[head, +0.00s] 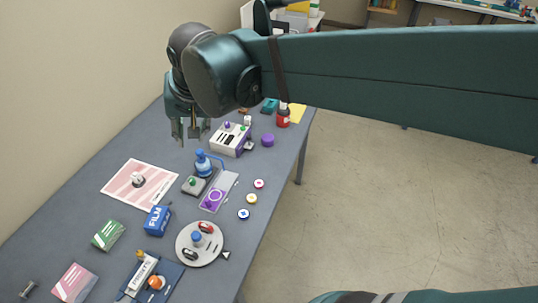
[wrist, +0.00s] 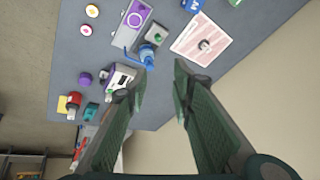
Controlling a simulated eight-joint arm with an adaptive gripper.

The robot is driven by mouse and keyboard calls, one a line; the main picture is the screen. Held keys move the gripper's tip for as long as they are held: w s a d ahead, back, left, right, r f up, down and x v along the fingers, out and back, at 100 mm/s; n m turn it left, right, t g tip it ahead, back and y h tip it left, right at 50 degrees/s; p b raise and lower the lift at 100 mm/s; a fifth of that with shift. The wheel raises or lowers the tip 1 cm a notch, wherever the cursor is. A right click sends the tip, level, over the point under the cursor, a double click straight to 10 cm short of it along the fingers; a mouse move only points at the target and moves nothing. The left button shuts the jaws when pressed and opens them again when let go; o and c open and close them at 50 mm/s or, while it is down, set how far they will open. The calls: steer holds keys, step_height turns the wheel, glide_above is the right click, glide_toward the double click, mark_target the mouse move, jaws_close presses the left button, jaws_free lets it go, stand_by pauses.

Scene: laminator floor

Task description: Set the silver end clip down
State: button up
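My gripper (head: 191,134) hangs high above the far left part of the grey table, its fingers pointing down. In the wrist view my gripper (wrist: 163,67) has its two green fingers spread apart, with nothing visible between the tips. A small grey and dark piece (head: 138,180) rests on the pink striped sheet (head: 118,187); it also shows in the wrist view (wrist: 205,44). Another small grey piece (head: 28,288) lies at the near left of the table. I cannot tell which, if either, is the silver end clip.
A blue-topped device (head: 202,163), a white machine (head: 230,139) and a blue film box (head: 157,220) stand on the table. A round grey tray (head: 214,242) holds small items. The wall runs along the table's left edge. Bare table shows left of the sheet.

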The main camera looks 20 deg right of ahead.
steer(key=s+d+f+n+t, duration=0.1)
steer(key=s+d+f, duration=0.2)
steer(key=s+d, duration=0.3)
steer(key=s+d+f+n+t+h, duration=0.1)
steer(key=s+d+f, duration=0.1)
steer(key=s+d, duration=0.5)
steer(key=d, duration=0.4)
steer(key=shift+s+d+f+n+h, duration=0.3)
steer(key=shift+f, duration=0.1)
